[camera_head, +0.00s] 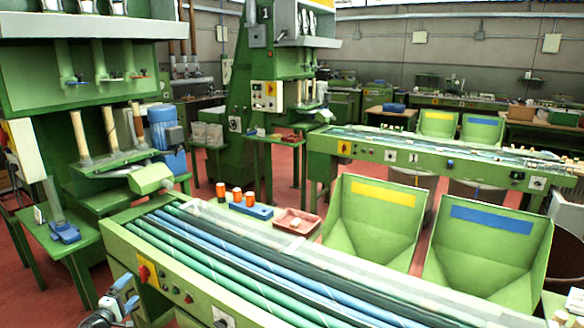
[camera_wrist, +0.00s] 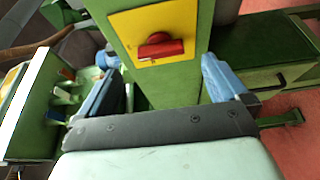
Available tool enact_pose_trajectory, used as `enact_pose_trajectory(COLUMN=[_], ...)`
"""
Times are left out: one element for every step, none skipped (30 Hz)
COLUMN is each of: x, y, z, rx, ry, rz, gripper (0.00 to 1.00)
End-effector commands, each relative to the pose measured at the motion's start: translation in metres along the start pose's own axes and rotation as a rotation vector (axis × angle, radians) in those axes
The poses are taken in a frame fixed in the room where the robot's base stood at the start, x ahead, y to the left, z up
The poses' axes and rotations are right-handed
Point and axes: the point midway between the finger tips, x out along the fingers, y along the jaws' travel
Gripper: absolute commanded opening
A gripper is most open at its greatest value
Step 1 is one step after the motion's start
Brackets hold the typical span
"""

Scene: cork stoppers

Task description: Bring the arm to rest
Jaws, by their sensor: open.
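My gripper (camera_head: 132,290) is at the lower left of the head view, beside the front left corner of the green conveyor table (camera_head: 118,240). Its two blue fingers are apart and nothing shows between them. In the wrist view my gripper (camera_wrist: 160,78) has a finger at each side, with the green machine side and its yellow panel with a red knob (camera_wrist: 160,48) beyond the gap. Several orange-and-white pieces stand on a blue holder (camera_head: 251,211) at the table's far edge. A reddish tray (camera_head: 284,226) to their right holds a small pale thing.
Two green bins stand behind the table, one with a yellow label (camera_head: 384,194), one with a blue label (camera_head: 492,221). Green machines (camera_head: 90,110) rise at the left. Red floor shows around the table.

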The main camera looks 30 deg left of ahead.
Motion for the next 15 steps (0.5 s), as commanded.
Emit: enact_pose_trajectory(x=[0.010, 0.014, 0.020, 0.024, 0.028, 0.033, 0.037, 0.040, 0.044, 0.046, 0.048, 0.051, 0.052, 0.053, 0.055], y=[0.000, 0.000, 0.000, 0.000, 0.000, 0.000, 0.000, 0.000, 0.000, 0.000, 0.000, 0.000, 0.000, 0.000, 0.000], z=[-0.001, -0.001, -0.001, -0.001, -0.001, -0.001, -0.001, -0.001, -0.001, -0.001, -0.001, -0.001, -0.001, -0.001, -0.001], rx=[0.000, 0.000, 0.000, 0.000, 0.000, 0.000, 0.000, 0.000, 0.000, 0.000, 0.000, 0.000, 0.000, 0.000, 0.000], ry=[-0.001, -0.001, -0.001, -0.001, -0.001, -0.001, -0.001, -0.001, 0.000, 0.000, 0.000, 0.000, 0.000, 0.000, 0.000], rz=[0.000, 0.000, 0.000, 0.001, 0.001, 0.001, 0.000, 0.000, 0.000, 0.000, 0.000, 0.000, 0.000, 0.000, 0.000], gripper=[1.00, 1.00, 1.00, 1.00, 1.00, 1.00, 1.00, 1.00, 1.00, 1.00, 1.00, 1.00, 1.00, 1.00, 1.00])
